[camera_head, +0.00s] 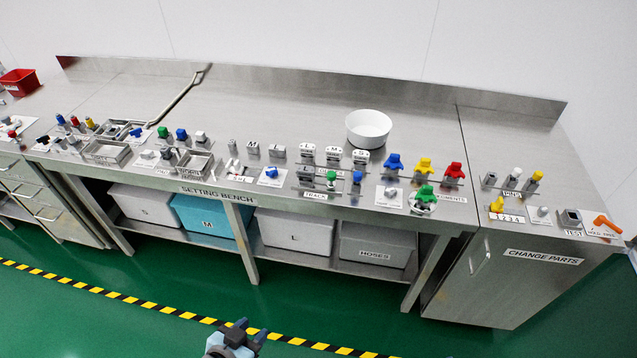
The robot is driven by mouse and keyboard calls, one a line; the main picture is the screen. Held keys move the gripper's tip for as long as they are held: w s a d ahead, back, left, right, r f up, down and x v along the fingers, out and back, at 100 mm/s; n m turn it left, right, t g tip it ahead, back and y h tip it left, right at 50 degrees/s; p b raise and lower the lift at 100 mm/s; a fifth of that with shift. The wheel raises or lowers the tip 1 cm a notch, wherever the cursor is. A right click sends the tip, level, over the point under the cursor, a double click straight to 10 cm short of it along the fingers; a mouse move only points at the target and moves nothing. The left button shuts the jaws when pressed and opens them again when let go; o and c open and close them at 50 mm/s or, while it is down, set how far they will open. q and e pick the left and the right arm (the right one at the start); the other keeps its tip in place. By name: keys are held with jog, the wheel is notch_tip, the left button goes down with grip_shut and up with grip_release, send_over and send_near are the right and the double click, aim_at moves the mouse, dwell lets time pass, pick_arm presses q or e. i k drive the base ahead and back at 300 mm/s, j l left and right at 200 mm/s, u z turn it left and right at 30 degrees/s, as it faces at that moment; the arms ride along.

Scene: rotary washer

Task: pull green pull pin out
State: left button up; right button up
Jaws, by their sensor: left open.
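Several green-topped parts stand on the steel setting bench (270,110). A small green knob (331,176) stands upright on a plate at the front middle, beside a blue knob (356,177). A green star-shaped part (424,193) sits in a small white cup at the front right. Another green knob (163,132) stands further left. I cannot tell from this distance which one is the pull pin. My left gripper (240,332) is at the bottom edge, in front of the bench and well apart from all of them. It is open and empty. My right gripper is not in view.
A white bowl (369,128) stands toward the back of the bench. Blue, yellow and red star-shaped parts line its right front. Bins, including a grey one (378,243), fill the shelf below. A cabinet (500,278) adjoins on the right. The green floor in front is clear.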

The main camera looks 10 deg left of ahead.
aim_at(332, 177)
jog(key=i+l, duration=0.2)
jog(key=i, duration=0.2)
jog(key=i+l, duration=0.2)
jog(key=i, duration=0.25)
jog(key=u, duration=0.05)
